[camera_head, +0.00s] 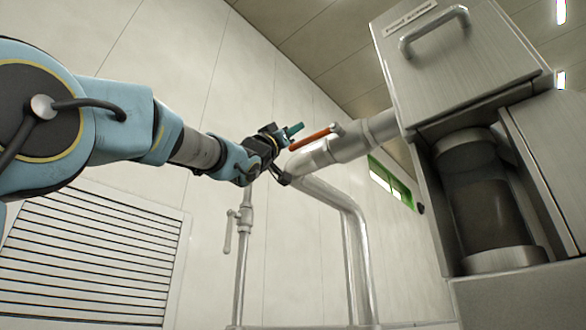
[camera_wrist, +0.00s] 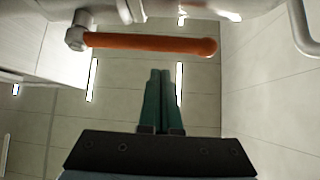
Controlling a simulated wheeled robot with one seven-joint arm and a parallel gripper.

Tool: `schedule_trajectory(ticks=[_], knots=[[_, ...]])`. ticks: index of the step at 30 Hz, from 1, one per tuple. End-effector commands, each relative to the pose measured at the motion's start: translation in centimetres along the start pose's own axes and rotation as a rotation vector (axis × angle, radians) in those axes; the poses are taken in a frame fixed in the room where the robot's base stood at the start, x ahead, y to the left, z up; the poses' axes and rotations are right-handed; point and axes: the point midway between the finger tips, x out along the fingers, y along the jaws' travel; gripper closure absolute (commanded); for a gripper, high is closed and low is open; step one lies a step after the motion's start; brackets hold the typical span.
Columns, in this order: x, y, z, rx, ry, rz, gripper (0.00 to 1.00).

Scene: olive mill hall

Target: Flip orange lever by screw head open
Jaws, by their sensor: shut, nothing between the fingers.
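The orange lever (camera_head: 311,139) is a straight bar on a steel pipe elbow (camera_head: 316,157), beside the screw head's steel housing. In the wrist view the lever (camera_wrist: 150,43) lies across the upper part of the picture, with its pivot (camera_wrist: 77,38) at the left end and its free, rounded end at the right. My gripper (camera_head: 297,129) is close to the lever's free end in the head view. In the wrist view its green fingers (camera_wrist: 160,75) are together and empty. The tips point toward the lever's bar with a visible gap between.
A large steel machine housing with a handle (camera_head: 434,31) and a dark cylinder (camera_head: 483,205) stands at the right. A bent steel pipe (camera_head: 355,240) and a thin pipe with a small grey lever (camera_head: 229,232) run below my gripper. A louvred panel (camera_head: 90,255) is at lower left.

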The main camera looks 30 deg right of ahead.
Motion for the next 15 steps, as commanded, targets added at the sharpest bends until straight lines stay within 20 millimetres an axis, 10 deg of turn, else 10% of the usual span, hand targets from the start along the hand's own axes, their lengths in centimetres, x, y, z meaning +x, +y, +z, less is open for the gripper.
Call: schedule_trajectory(ticks=[3, 15], knots=[[1.7, 0.4, -1.3, -0.002, 0.001, 0.001, 1.00], [-6.4, 0.7, -0.6, 0.000, 0.001, -0.001, 1.00]])
